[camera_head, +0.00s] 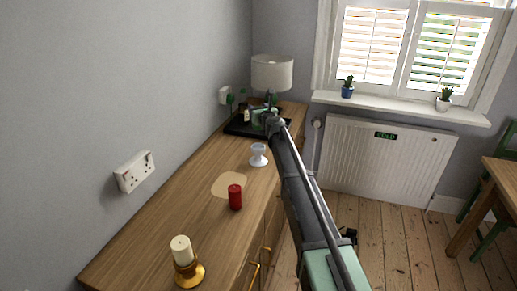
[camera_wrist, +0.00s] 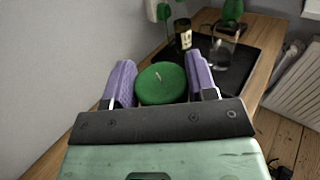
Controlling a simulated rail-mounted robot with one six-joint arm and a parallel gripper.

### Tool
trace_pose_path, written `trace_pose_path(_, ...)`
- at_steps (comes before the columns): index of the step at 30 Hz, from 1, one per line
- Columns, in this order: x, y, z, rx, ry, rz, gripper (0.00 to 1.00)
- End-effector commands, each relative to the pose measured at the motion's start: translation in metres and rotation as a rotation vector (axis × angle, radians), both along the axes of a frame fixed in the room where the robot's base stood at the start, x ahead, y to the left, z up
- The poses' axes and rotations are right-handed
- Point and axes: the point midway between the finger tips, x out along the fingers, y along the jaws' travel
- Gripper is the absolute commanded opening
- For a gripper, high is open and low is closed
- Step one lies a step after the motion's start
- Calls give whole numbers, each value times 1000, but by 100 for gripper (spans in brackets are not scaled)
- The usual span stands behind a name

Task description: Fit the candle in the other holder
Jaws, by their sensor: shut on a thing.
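A green candle (camera_wrist: 161,86) with a pale wick is between the two purple fingers of my gripper (camera_wrist: 161,84) in the wrist view. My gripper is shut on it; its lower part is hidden. In the head view my gripper (camera_head: 262,118) is at the far end of the sideboard, by the black tray. A white stemmed holder (camera_head: 258,156) stands empty and upright on the sideboard, nearer than my gripper. A brass holder (camera_head: 189,274) at the near end has a cream candle (camera_head: 181,249) upright in it.
A red candle (camera_head: 235,198) stands at the edge of a round tan mat (camera_head: 224,184). The black tray (camera_head: 237,125) holds a dark jar (camera_wrist: 183,36) and a clear glass (camera_wrist: 217,55). A lamp (camera_head: 272,72) stands behind. The wall is close on the left.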

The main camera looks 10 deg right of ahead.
Motion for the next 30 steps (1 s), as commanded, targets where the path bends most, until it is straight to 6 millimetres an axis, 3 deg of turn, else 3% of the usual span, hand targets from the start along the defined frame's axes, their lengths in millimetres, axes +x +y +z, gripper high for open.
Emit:
trace_pose_path(1, 0, 0, -37, 0, 0, 0, 24)
trace_pose_path(5, 0, 0, -70, 0, 0, 0, 24)
trace_pose_path(11, 0, 0, -71, 0, 0, 0, 24)
trace_pose_path(18, 0, 0, -116, 0, 0, 0, 24)
trace_pose_path(29, 0, 0, -116, 0, 0, 0, 24)
trace_pose_path(30, 0, 0, -116, 0, 0, 0, 53)
